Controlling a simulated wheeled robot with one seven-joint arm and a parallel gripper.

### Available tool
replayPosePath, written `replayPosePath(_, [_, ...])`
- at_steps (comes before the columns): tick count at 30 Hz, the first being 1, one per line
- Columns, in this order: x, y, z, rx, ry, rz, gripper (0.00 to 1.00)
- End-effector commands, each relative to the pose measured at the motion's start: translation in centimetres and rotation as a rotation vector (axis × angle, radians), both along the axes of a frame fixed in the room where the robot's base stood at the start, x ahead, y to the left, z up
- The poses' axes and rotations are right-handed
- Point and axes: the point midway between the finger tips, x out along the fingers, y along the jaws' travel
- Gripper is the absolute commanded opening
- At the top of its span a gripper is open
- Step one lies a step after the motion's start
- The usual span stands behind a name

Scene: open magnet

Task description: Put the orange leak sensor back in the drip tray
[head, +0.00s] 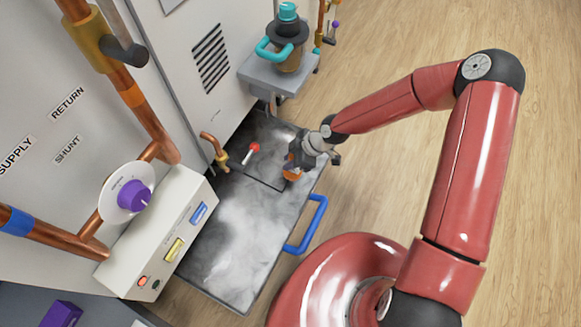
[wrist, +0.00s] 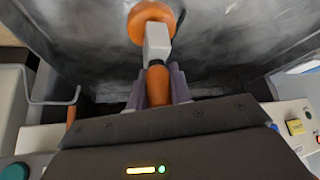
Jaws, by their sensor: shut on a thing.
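My gripper (head: 303,158) is over the right edge of the grey metal drip tray (head: 235,235), and its fingers are shut on the orange leak sensor (head: 292,174). In the wrist view, the fingers (wrist: 159,90) hold the sensor's orange stem, with a grey block and a round orange disc (wrist: 136,26) beyond them. The tray's dull grey surface also shows in the wrist view (wrist: 230,45) behind the disc. I cannot tell whether the sensor touches the tray. The gripper partly hides the sensor in the head view.
The tray has a blue handle (head: 318,215) on its right side. A red-knobbed lever (head: 253,148) and a copper pipe with a brass fitting (head: 221,158) stand over the tray. A white control box (head: 165,235) is on the left. A shelf (head: 262,72) with a teal-handled vessel (head: 290,50) is behind.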

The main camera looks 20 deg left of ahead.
Motion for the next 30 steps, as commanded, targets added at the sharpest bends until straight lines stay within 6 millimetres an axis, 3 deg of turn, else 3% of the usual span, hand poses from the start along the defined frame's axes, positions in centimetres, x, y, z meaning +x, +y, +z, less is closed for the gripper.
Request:
replayPosePath(10, [-0.1, 0.0, -4.2, -0.001, 0.002, 0.001, 0.00])
replayPosePath(21, [0.0, 0.0, -4.7, 0.000, 0.000, 0.000, 0.00])
replayPosePath(22, [0.0, 0.0, -4.6, -0.001, 0.000, 0.000, 0.25])
replayPosePath(26, [0.0, -0.1, -4.6, -0.001, 0.000, 0.000, 0.42])
replayPosePath(30, [0.0, 0.0, -4.6, -0.001, 0.000, 0.000, 0.43])
